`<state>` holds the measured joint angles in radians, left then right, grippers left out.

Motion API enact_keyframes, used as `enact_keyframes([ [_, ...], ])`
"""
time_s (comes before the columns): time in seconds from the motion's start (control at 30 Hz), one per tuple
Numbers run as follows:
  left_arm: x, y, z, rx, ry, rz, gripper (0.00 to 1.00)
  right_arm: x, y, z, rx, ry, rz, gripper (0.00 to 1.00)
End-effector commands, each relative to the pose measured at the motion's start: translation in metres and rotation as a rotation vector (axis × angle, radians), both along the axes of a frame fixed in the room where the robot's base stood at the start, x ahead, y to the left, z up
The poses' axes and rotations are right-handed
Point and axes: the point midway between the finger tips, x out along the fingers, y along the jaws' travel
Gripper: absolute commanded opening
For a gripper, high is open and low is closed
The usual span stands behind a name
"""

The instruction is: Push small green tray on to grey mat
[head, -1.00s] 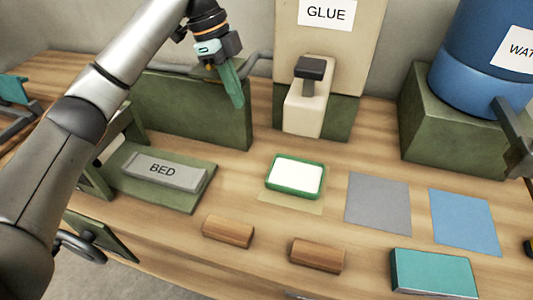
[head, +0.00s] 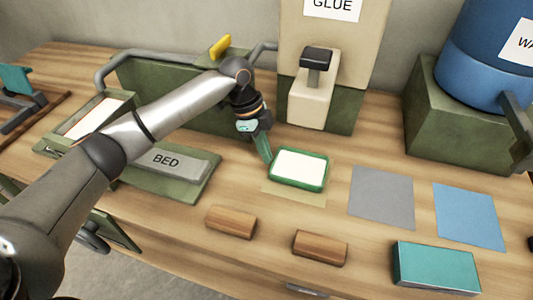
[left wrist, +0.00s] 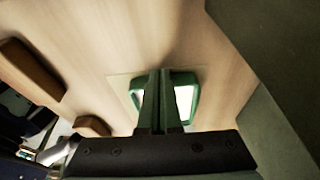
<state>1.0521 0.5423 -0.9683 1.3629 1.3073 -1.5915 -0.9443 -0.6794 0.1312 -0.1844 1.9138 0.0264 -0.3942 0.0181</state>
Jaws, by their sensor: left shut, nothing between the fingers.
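The small green tray (head: 298,184) holds a white sheet or filling and sits on a tan mat (head: 292,197) in the middle of the table. The grey mat (head: 382,197) lies flat and bare to the right of the tray, with a gap between them. My left gripper (head: 267,158) is shut and empty, pointing down at the tray's left side; I cannot tell if it touches. In the left wrist view the shut fingers (left wrist: 158,75) partly cover the green tray (left wrist: 187,100). My right gripper is not in view.
A blue mat (head: 469,216) lies right of the grey mat. Two wooden blocks (head: 231,221) and a teal box (head: 436,267) lie along the front. A glue dispenser (head: 312,88) and a blue water barrel (head: 492,60) on a green stand (head: 455,130) are behind. The BED plate (head: 165,165) is at left.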

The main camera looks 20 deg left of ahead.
Motion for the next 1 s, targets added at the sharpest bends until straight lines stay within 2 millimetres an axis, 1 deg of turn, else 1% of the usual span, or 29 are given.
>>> enact_keyframes([
  [0.13, 0.000, -0.002, -0.007, 0.000, -0.001, 0.000, 0.00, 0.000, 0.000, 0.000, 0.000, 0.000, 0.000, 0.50],
  [0.47, 0.000, -0.003, -0.007, 0.000, -0.001, 0.000, 0.00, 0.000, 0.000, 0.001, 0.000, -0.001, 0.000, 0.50],
  [0.57, 0.000, -0.009, -0.005, 0.000, 0.000, -0.002, 0.00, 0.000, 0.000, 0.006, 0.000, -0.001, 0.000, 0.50],
  [0.7, -0.001, -0.028, -0.003, -0.002, 0.001, -0.002, 0.00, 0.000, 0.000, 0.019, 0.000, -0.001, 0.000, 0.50],
  [0.77, -0.001, -0.035, -0.003, -0.002, 0.001, -0.002, 0.00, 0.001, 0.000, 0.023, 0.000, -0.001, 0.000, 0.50],
  [1.0, -0.001, -0.037, -0.007, 0.000, -0.001, 0.001, 0.00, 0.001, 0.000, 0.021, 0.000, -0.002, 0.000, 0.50],
])
